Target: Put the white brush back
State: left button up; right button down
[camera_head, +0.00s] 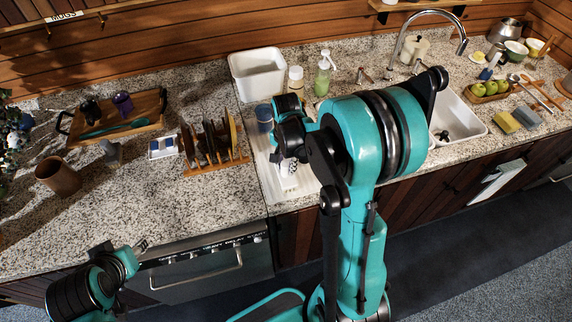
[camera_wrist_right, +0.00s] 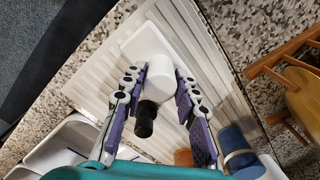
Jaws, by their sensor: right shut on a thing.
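The white brush (camera_wrist_right: 160,78) shows in the right wrist view as a white rounded body with a black end (camera_wrist_right: 145,120) toward the camera. My right gripper (camera_wrist_right: 160,88) is shut on it, with purple-padded fingers on both sides. Beyond it is a white square piece (camera_wrist_right: 146,42) on the ribbed white drainboard (camera_wrist_right: 95,82); I cannot tell whether the brush touches it. In the head view my right gripper (camera_head: 286,170) is over the drainboard (camera_head: 266,172), mostly hidden by my arm. My left gripper (camera_head: 141,248) is near the counter's front edge; its finger opening is unclear.
A wooden dish rack (camera_head: 212,150) stands left of the drainboard. The sink (camera_head: 456,116) is to the right.

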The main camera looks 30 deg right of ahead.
jog(key=shift+f, duration=0.2)
jog(key=c, duration=1.2)
grip_release()
jog(key=shift+o, duration=0.2)
jog(key=shift+r, duration=0.15)
jog(key=shift+r, duration=0.25)
notch_tip(320, 180, up, 11)
jog(key=p, duration=0.3)
jog(key=s+a+r+n+t, duration=0.4)
jog(key=s+a+n+t, duration=0.3)
jog(key=s+a+n, duration=0.3)
jog(key=s+n, duration=0.1)
jog(key=n, duration=0.2)
jog(key=shift+a+r, duration=0.3)
jog(key=shift+r, duration=0.1)
